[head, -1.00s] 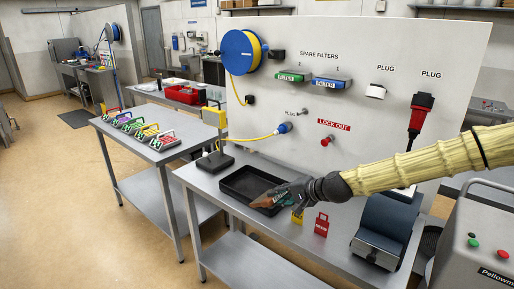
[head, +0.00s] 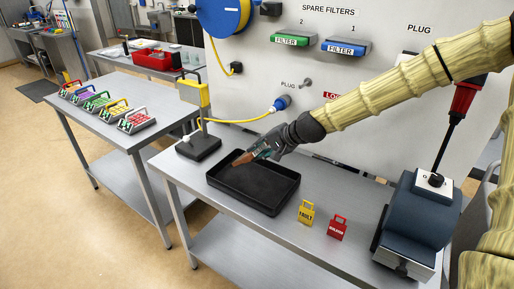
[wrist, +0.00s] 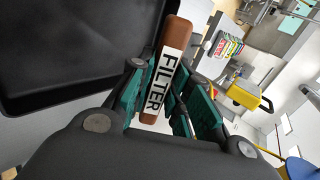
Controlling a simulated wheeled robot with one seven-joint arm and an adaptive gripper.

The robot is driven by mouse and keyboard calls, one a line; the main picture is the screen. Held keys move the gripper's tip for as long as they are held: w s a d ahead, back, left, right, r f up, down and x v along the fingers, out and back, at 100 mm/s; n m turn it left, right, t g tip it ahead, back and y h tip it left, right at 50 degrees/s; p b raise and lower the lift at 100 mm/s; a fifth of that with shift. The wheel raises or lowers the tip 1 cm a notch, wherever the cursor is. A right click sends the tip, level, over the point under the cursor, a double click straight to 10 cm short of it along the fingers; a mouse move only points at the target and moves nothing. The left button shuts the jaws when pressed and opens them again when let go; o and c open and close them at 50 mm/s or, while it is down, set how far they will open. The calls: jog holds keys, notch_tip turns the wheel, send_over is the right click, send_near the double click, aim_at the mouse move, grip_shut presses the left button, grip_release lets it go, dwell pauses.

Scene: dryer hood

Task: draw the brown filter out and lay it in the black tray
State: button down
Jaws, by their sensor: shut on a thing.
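The brown filter (wrist: 178,34) has a white label reading FILTER and sits between the green-padded fingers of my gripper (wrist: 160,105) in the wrist view. My gripper (head: 262,150) is shut on it. In the head view the filter (head: 243,159) shows as a small brown end at the fingertips, over the far left part of the black tray (head: 230,203). The tray lies on the steel bench and looks empty. In the wrist view the tray (wrist: 75,45) fills the upper left, beside the filter. I cannot tell whether the filter touches it.
A yellow tag (head: 306,212) and a red tag (head: 337,228) stand right of the tray. The blue-grey dryer (head: 420,215) is at the bench's right. A black-based stand with a yellow box (head: 194,94) is left of the tray. Green (head: 290,40) and blue (head: 345,47) filters are on the panel.

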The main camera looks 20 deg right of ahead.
jog(key=shift+s+f, duration=0.1)
jog(key=shift+f, duration=0.35)
jog(key=f+b, duration=0.1)
jog(key=f, duration=0.1)
jog(key=w+f+b, duration=0.1)
jog(key=f+b, duration=0.2)
jog(key=f, duration=0.2)
jog(key=shift+w+b, duration=0.25)
jog(key=shift+b, duration=0.1)
jog(key=shift+f, duration=0.1)
jog(key=shift+s, duration=0.2)
jog(key=shift+f+b, duration=0.75)
jog(key=shift+f, duration=0.1)
jog(key=c, duration=1.3)
grip_release()
jog(key=shift+o, duration=0.2)
